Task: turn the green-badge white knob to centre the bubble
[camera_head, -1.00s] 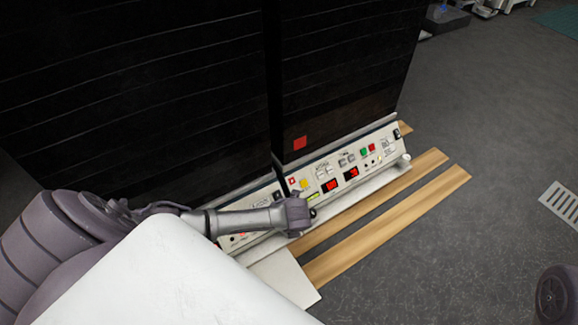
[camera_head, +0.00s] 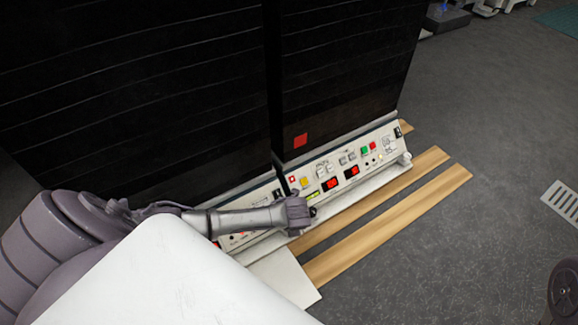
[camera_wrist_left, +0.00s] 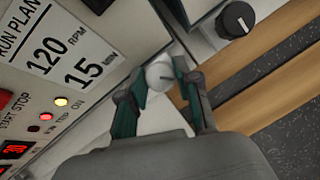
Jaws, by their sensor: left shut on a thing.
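In the left wrist view my left gripper (camera_wrist_left: 163,88) is shut on a white knob (camera_wrist_left: 159,74), one finger on each side. The knob carries a dark pointer line. No green badge can be made out beside it. In the head view my left gripper (camera_head: 312,212) reaches the front edge of the control panel (camera_head: 337,172), and its wrist hides the knob. A small yellow-green strip (camera_head: 313,196) lies on the panel just above the gripper. It may be the level, but no bubble can be made out. My right gripper is not in view.
Two tall black cabinets (camera_head: 140,90) stand behind the panels. A black knob (camera_wrist_left: 236,19) is on the neighbouring panel, to the right of the gripper. Wooden strips (camera_head: 400,215) lie on the floor in front.

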